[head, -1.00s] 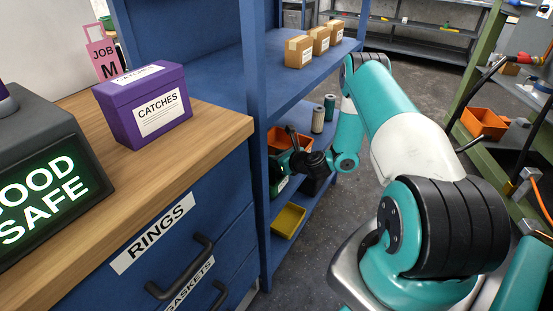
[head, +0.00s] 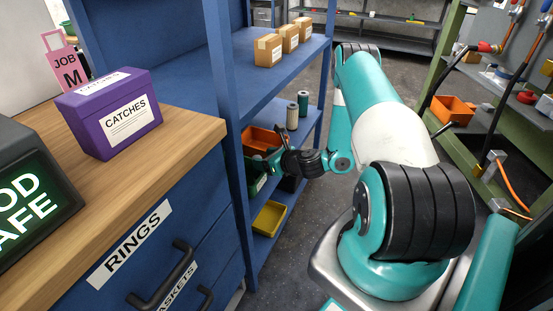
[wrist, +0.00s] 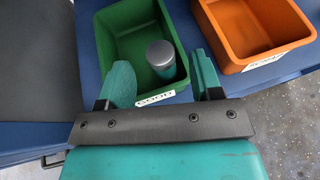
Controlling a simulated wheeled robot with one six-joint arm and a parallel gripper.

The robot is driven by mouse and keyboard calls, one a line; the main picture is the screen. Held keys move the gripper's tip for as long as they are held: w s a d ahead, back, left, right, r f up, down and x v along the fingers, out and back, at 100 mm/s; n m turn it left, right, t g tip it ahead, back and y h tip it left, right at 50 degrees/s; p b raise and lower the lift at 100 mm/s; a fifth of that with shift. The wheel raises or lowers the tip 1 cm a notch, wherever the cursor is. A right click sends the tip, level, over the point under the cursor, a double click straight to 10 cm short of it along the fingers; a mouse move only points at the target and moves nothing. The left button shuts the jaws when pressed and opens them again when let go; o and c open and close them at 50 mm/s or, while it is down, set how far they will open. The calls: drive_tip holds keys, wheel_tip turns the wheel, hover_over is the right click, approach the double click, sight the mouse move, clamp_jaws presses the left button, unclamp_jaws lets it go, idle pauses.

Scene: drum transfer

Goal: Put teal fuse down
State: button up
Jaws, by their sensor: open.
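The teal fuse (wrist: 161,60), a cylinder with a grey cap, stands roughly upright inside the green bin (wrist: 118,22), near its labelled front wall. My gripper (wrist: 160,72) is open in the wrist view, with one teal finger on each side of the fuse. A gap shows between the fuse and each finger. The fuse's lower part is hidden by the bin's front wall. In the head view my gripper (head: 268,166) is small and low at the blue shelf unit, and the green bin (head: 259,186) is mostly hidden there.
An orange bin (wrist: 226,52) stands right of the green bin; a yellow bin (head: 269,218) sits lower. Cream (head: 292,117) and teal (head: 303,101) cylinders stand on the shelf. Cardboard boxes (head: 268,50) line the shelf above. A purple box (head: 104,118) sits on the wooden counter (head: 190,128).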

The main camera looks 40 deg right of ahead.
drive_tip(key=v, duration=0.6)
idle(0.4)
